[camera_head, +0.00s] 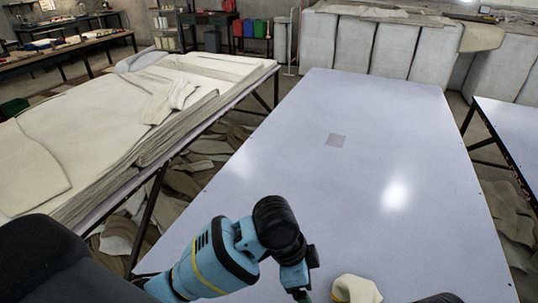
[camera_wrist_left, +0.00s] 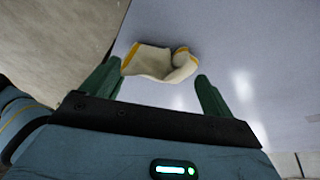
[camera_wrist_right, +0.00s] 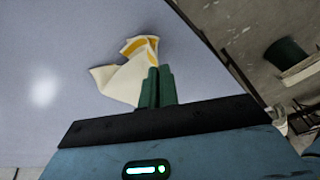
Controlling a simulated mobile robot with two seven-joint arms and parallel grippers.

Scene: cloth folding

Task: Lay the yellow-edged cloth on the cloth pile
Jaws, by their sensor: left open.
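The yellow-edged cloth (camera_head: 357,288) is cream, with yellow along its edges, and shows crumpled at the bottom of the head view. In the left wrist view the cloth (camera_wrist_left: 150,62) lies just ahead of my left gripper (camera_wrist_left: 160,78), whose green fingers are wide apart with nothing gripped. In the right wrist view the fingers of my right gripper (camera_wrist_right: 157,70) are together at the gathered end of the cloth (camera_wrist_right: 120,80), which spreads out to the left. The cloth pile (camera_head: 205,72) is a tall stack of pale cloths on the left table.
Loose cloths (camera_head: 190,170) lie on the floor beneath the left table. Another table (camera_head: 510,125) stands at the right, and big pale bundles (camera_head: 375,45) at the back.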

